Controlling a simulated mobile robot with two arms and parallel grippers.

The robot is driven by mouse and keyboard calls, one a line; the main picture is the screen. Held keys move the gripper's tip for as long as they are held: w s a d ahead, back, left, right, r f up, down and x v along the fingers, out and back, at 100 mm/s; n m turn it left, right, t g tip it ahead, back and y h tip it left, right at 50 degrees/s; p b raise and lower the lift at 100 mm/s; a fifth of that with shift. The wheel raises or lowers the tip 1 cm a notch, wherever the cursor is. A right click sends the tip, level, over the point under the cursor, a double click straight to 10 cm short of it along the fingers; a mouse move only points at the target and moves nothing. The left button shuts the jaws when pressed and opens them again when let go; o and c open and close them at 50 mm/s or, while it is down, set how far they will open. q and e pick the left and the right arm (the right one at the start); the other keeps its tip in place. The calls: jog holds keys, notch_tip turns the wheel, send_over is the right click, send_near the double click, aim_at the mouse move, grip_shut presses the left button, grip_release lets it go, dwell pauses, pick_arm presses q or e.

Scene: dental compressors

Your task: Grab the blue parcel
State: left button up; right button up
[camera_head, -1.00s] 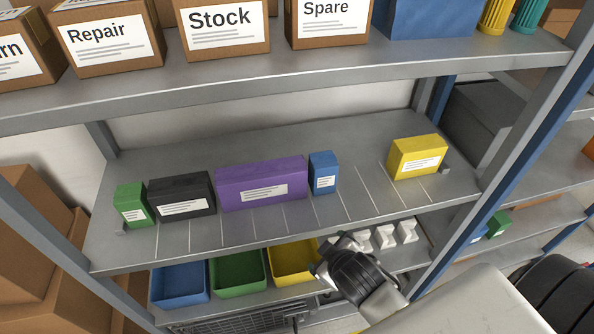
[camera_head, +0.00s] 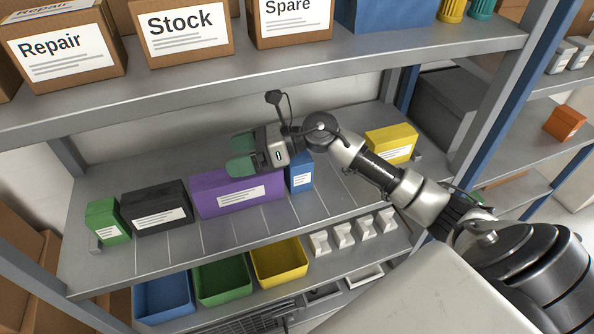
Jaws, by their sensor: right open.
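The blue parcel (camera_head: 300,177) is a small upright box with a white label. It stands on the middle shelf, right of the purple parcel (camera_head: 238,193), close beside it. My right gripper (camera_head: 241,152) is open, with green fingertips pointing left. It hangs above the purple parcel, and its body is over the top of the blue parcel, hiding part of its upper side. Nothing is between the fingers that I can see. My left gripper is not in view.
On the same shelf stand a green parcel (camera_head: 107,221), a black parcel (camera_head: 156,208) and a yellow parcel (camera_head: 391,143). The slots between blue and yellow are free. The upper shelf (camera_head: 270,72) with labelled boxes overhangs. Coloured bins (camera_head: 163,299) sit below.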

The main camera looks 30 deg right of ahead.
aim_at(298, 163)
jog(key=d+n+g+h, duration=0.1)
jog(key=d, duration=0.1)
jog(key=d+f+n+g+h, duration=0.1)
jog(key=d+h, duration=0.1)
jog(key=d, duration=0.1)
jog(key=d+f+n+g+h, duration=0.1)
jog(key=d, duration=0.1)
jog(key=shift+w+d+n+h, duration=0.3)
jog(key=shift+w+n+h, duration=0.1)
jog(key=s+d+n+g+h, duration=0.15)
jog(key=d+h, duration=0.35)
jog(key=d, duration=0.5)
jog(key=shift+g, duration=0.45)
jog(key=p+x, duration=0.1)
jog(key=x, duration=0.3)
jog(key=shift+w+f+p, duration=0.2)
jog(key=shift+f+p, duration=0.15)
jog(key=p+x, duration=0.3)
jog(key=x, duration=0.2)
jog(key=shift+f, duration=0.25)
jog(key=c, duration=1.1)
jog(key=shift+r, duration=0.2)
